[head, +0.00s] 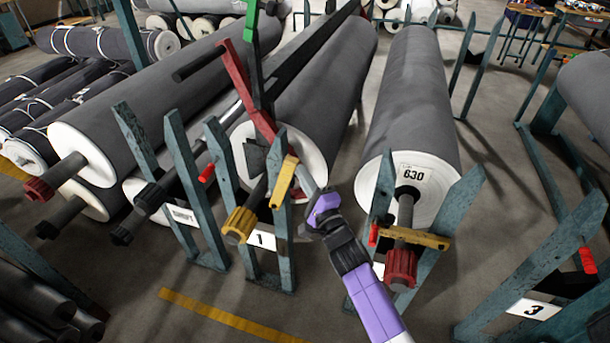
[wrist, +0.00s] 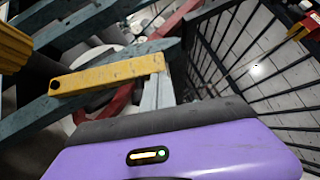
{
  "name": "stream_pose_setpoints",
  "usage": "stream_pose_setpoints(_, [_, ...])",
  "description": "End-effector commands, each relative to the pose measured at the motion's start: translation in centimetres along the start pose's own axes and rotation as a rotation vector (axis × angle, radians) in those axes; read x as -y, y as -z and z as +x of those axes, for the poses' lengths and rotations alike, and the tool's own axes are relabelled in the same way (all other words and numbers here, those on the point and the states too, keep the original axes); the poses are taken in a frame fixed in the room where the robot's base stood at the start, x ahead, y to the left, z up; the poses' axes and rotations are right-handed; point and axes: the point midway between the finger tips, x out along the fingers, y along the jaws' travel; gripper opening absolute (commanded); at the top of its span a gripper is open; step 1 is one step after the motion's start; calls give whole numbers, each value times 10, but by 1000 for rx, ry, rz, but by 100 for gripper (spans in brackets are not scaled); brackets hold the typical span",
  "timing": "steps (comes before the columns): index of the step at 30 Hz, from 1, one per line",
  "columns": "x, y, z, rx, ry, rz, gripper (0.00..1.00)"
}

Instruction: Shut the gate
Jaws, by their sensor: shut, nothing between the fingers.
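The yellow gate (head: 283,183) on the stand marked 1 is a short bar. It stands steeply up along the right-hand post, not across the gap between posts. It also shows in the wrist view (wrist: 108,75), at upper left. My gripper (head: 309,182) is shut and empty, just right of the gate in the head view. In the wrist view, its grey fingers (wrist: 158,92) are close by the gate's right end; I cannot tell whether they touch. The roll at stand 1 (head: 320,90) has its shaft, with a yellow end cap (head: 239,224), between the posts.
The neighbouring stand to the right holds roll 630 (head: 412,110), with its yellow bar (head: 416,238) lying across its posts. A red and dark arm-like piece (head: 247,88) rises over the stand 1 roll. Blue posts (head: 182,170) stand close on the left. Floor in front is clear.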

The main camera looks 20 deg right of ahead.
Motion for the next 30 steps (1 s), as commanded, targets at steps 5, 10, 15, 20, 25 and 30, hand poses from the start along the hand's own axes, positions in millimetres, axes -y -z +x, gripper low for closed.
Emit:
stream_pose_setpoints(5, [11,-10,11,0,-44,-45,0])
stream_pose_setpoints(10, [16,-25,26,1,-117,-118,0])
stream_pose_setpoints(15, [15,-44,45,3,-209,-210,0])
stream_pose_setpoints(20, [7,-66,65,6,-312,-313,0])
stream_pose_setpoints(25, [-8,-88,86,7,-424,-426,0])
stream_pose_setpoints(30, [-26,-108,105,6,-537,-541,0])
